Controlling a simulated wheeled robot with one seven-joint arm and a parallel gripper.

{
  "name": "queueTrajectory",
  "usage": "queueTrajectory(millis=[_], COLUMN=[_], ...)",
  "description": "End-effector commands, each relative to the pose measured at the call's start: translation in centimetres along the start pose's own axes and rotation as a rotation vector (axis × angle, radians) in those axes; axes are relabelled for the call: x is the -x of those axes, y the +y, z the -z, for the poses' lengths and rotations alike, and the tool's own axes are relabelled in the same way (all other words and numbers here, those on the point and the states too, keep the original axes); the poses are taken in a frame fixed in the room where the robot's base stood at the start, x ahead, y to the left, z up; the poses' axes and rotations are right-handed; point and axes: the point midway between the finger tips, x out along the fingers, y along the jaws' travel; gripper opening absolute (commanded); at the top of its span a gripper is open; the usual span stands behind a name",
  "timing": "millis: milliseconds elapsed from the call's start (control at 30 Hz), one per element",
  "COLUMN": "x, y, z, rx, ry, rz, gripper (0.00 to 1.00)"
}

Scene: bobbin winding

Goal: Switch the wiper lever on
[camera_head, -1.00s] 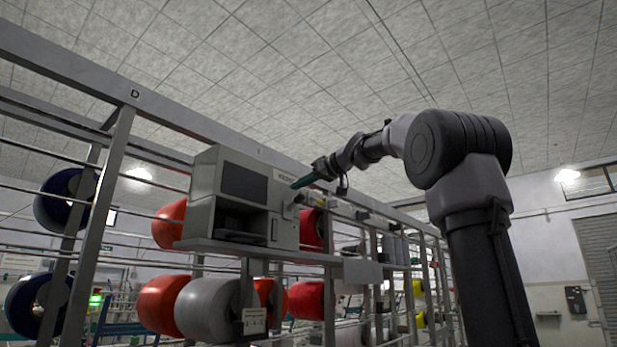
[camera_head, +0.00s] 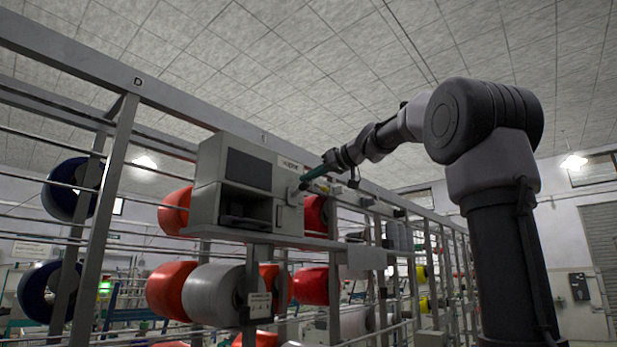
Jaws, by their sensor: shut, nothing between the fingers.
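A grey control box (camera_head: 207,192) with dark front openings sits on a shelf of the metal rack. On its right part is a small light-grey lever fitting (camera_head: 293,195), which I take to be the wiper lever; its position is too small to tell. My gripper (camera_head: 305,181) has green fingers, shut and empty. It comes in from the right with its tips close to the fitting. I cannot tell whether the tips touch it.
The rack's long top rail (camera_head: 60,52) runs behind and above the box. Red bobbins (camera_head: 172,290) and a grey bobbin (camera_head: 212,294) hang below the shelf (camera_head: 330,243). A dark blue bobbin (camera_head: 62,190) hangs at the left. The air right of the box is taken by my arm.

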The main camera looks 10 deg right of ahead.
Motion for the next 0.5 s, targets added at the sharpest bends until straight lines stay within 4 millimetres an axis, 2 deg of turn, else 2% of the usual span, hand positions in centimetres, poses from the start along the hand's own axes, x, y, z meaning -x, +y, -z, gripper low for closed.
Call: queueTrajectory(millis=[133,333,500], x=[0.3,0.7,0.9], y=[0.0,0.0,0.0], z=[-0.7,-1.8,-2.7], rx=[-0.002,-0.006,0.000], ry=[0.008,0.144,0.137], rz=[0.000,0.000,0.000], gripper=[0.00,0.00,0.00])
